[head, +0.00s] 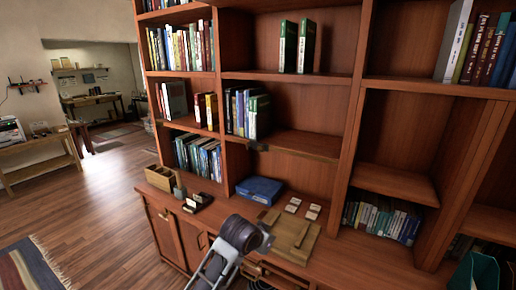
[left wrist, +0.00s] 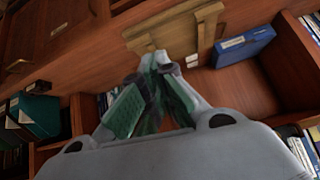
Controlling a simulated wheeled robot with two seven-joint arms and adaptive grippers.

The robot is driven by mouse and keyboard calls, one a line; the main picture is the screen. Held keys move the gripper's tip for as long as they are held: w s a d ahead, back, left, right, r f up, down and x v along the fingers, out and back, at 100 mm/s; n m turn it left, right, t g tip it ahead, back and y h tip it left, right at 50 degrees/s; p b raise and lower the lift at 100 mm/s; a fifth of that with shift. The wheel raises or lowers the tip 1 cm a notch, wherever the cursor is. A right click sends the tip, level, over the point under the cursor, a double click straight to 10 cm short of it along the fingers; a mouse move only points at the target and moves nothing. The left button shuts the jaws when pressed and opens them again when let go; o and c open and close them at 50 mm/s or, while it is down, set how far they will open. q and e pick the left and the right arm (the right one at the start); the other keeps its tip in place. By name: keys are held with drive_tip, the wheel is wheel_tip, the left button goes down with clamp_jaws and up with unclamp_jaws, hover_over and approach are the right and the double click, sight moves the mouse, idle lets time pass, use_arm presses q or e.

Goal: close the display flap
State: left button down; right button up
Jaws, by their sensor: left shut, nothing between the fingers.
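A tan wooden panel with raised strips, which looks like the display flap (head: 296,236), lies at the counter's front in the head view. It also shows at the top of the left wrist view (left wrist: 178,33). I cannot tell its exact tilt. My left gripper (left wrist: 157,76) is shut and empty, with its green-padded fingers close to the panel's small tab (left wrist: 160,58). I cannot tell if they touch it. In the head view my left arm comes in at the bottom and its fingertips are hidden. My right gripper is not in view.
A blue box (head: 260,190) and several small white cards (head: 292,205) are on the counter beside the panel. A wooden organiser (head: 160,177) stands at the left. Shelves of books rise behind. A dark green object (head: 478,270) is at the lower right. Floor at left is open.

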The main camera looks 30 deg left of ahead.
use_arm(q)
drive_tip(key=w+r+t, duration=0.1)
drive_tip(key=w+r, duration=0.3)
drive_tip(key=r, duration=0.3)
drive_tip(key=w+a+r+t, duration=0.1)
drive_tip(key=w+r+t, duration=0.1)
drive_tip(key=w+r, duration=0.35)
drive_tip(key=w+r+t, duration=0.1)
drive_tip(key=w+r, duration=0.1)
drive_tip(key=r, duration=0.6)
drive_tip(key=w+a+r+t, duration=0.1)
drive_tip(key=w+r+t, duration=0.1)
drive_tip(key=r, duration=0.9)
drive_tip(key=w+a+r+t, duration=0.1)
drive_tip(key=w+r, duration=0.1)
drive_tip(key=r, duration=1)
drive_tip(key=s+a+r+t, duration=0.1)
drive_tip(key=s+r, duration=0.4)
drive_tip(key=r, duration=0.8)
drive_tip(key=s+a+r+t, duration=0.2)
drive_tip(key=s+r, duration=0.4)
drive_tip(key=r, duration=0.8)
drive_tip(key=s+a+r+n+t+h, duration=0.1)
drive_tip(key=s+r, duration=0.4)
drive_tip(key=r, duration=0.8)
drive_tip(key=a+t, duration=0.1)
drive_tip(key=t, duration=0.1)
drive_tip(key=shift+s+r+t, duration=0.25)
drive_tip(key=shift+t, duration=0.05)
drive_tip(key=shift+w+a, duration=0.1)
